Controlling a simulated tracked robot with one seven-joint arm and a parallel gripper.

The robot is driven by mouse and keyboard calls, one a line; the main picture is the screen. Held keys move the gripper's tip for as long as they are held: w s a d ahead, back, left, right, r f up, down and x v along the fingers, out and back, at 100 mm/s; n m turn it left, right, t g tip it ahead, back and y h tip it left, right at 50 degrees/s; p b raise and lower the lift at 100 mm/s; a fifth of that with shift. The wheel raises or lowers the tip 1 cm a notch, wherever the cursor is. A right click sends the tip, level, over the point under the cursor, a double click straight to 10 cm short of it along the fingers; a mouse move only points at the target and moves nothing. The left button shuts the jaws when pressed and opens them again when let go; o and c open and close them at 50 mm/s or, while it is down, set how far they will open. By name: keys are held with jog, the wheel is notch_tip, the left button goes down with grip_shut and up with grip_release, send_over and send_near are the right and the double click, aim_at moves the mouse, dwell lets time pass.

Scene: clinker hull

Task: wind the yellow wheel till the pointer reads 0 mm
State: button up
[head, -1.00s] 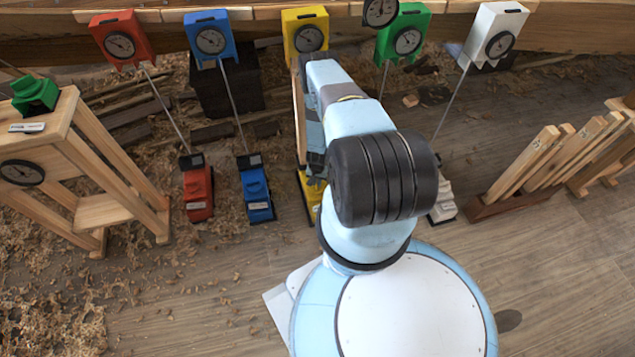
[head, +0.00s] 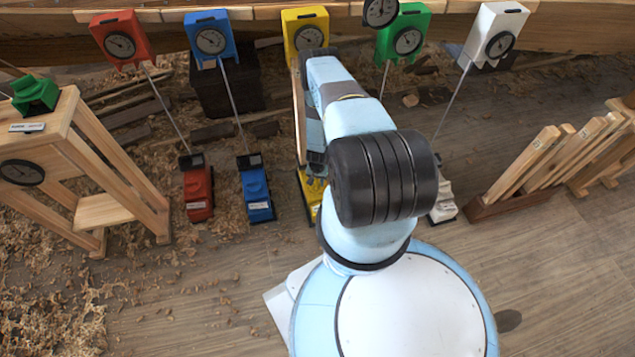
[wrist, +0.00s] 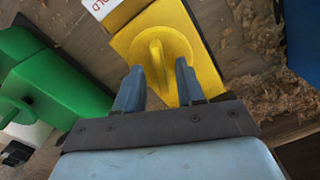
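The yellow floor unit (head: 312,188) is mostly hidden behind my arm in the head view. In the wrist view it is a yellow block (wrist: 200,62) with a raised yellow grip bar (wrist: 157,58), seemingly the wheel. My gripper (wrist: 158,72) is open, with its two fingers on either side of the bar and gaps visible; whether either touches it is unclear. My gripper is hidden in the head view. The yellow gauge box (head: 305,16) stands above on the hull edge. Its dial (head: 308,38) shows, but the pointer reading is too small to make out.
Red (head: 198,190) and blue (head: 256,190) floor units stand to the left, and a white one (head: 443,200) to the right. A green unit (wrist: 60,70) is close by in the wrist view. A wooden stand (head: 100,205) is at far left, a slatted rack (head: 540,185) at right.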

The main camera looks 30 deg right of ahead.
notch_tip(320, 180, up, 13)
dwell(0.6)
jog(key=shift+f, duration=0.1)
